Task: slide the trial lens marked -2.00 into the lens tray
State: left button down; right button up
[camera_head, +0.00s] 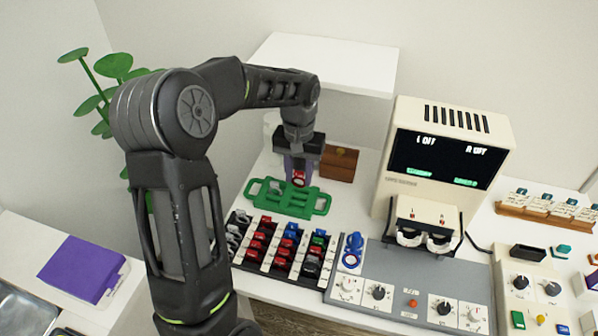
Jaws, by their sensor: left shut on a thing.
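My left gripper (299,170) points down at the back of the desk, shut on a small red-rimmed trial lens (298,178). Its marking is too small to read. The lens is just above or at the far edge of a green tray-like frame with handle loops (322,203); I cannot tell whether they touch. In front of the frame stands a rack with rows of red, blue, green, black and grey lenses (267,262). I cannot tell which of the two is the lens tray. My right gripper is out of view.
A brown wooden box (338,165) stands just right of the gripper. A cream display unit (452,112) and a grey control panel (380,285) with a blue ring lens (351,250) are to the right. A white shelf (330,62) overhangs behind. A purple folder (80,268) lies far left.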

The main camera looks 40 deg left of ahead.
aim_at(299, 187)
pick_arm(q)
jog(key=shift+f+b, duration=0.75)
jog(key=shift+f, duration=0.65)
jog(key=shift+f+b, duration=1)
jog(key=shift+f, duration=0.5)
jog(key=c, duration=0.9)
grip_release()
